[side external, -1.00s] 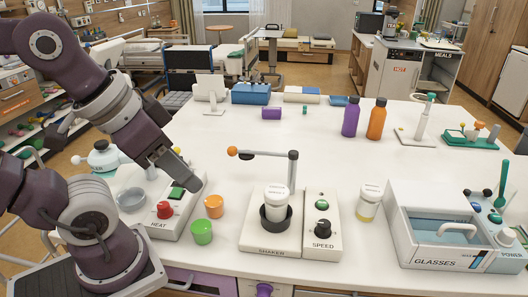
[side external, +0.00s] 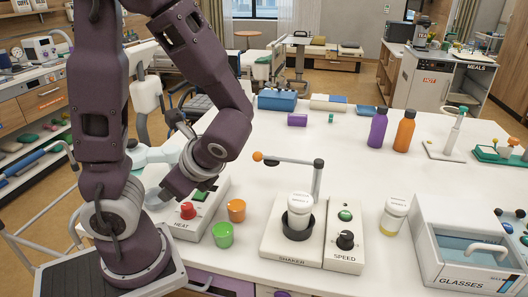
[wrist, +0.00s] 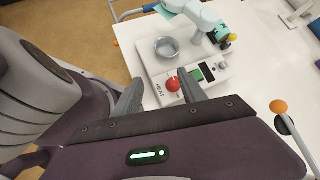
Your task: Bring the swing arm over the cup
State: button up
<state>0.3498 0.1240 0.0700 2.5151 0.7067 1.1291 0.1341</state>
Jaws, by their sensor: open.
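The swing arm (side external: 290,160) is a thin grey bar on a dark-topped post at the back of the shaker (side external: 283,245). It points left and ends in an orange knob (side external: 258,156). The white lidded cup (side external: 299,206) stands upright in the shaker's black holder, in front of the bar. My gripper (side external: 204,186) is over the heat unit, left of the orange knob and apart from it; its fingers barely show there. In the wrist view my gripper (wrist: 160,82) is open and empty, with the orange knob (wrist: 278,106) at the right edge. The cup is out of the wrist view.
The heat unit (side external: 196,222) has a red knob. Orange (side external: 236,210) and green (side external: 222,235) cups stand between it and the shaker. A lidded jar (side external: 394,217) and the glasses box (side external: 465,250) are at right.

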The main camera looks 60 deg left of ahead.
jog(key=w+a+m+t+y, duration=0.35)
jog(key=w+m+y, duration=0.3)
jog(key=m, duration=0.35)
jog(key=w+d+f+m+t+h, duration=0.25)
jog(key=w+f+m+t, duration=0.25)
jog(key=w+m+t, duration=0.9)
jog(key=w+a+m+g+y, duration=0.1)
jog(key=w+a+m+g, duration=0.1)
jog(key=w+a, duration=0.3)
jog(key=a+g, duration=0.1)
jog(key=a, duration=0.2)
jog(key=shift+a+f+m, duration=0.15)
jog(key=shift+a+m, duration=0.05)
jog(key=shift+m, duration=0.2)
grip_shut()
